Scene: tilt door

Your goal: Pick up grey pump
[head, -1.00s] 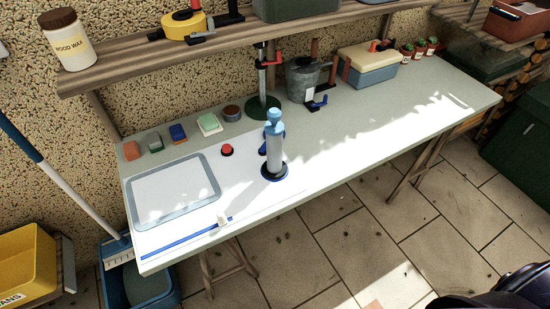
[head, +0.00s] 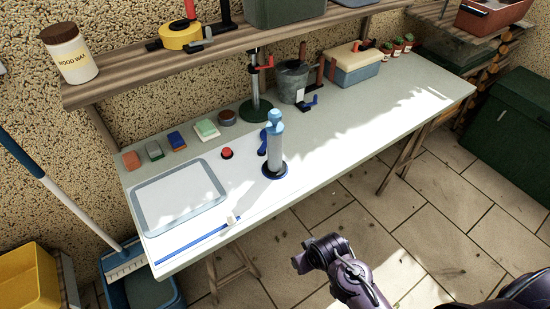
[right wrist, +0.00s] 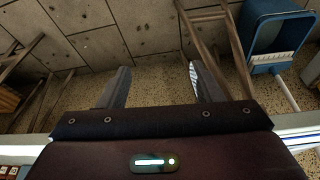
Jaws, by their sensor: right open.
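The grey pump (head: 275,150) stands upright on the white worktable (head: 350,135), near its front edge. It has a grey cylinder, a light blue top and a dark blue round base, with a dark blue part at its left side. My right arm comes in at the bottom of the head view, in front of the table and well apart from the pump. In the right wrist view my right gripper (right wrist: 158,75) has its two fingers spread with nothing between them. The pump does not show clearly in that view. My left gripper is not in view.
A grey-rimmed tray (head: 140,222) and a blue strip (head: 190,246) lie left of the pump. A red button (head: 227,153) is close by. A clamp stand (head: 256,85), bucket (head: 293,82) and toolbox (head: 352,66) stand behind. The table's right half is mostly clear.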

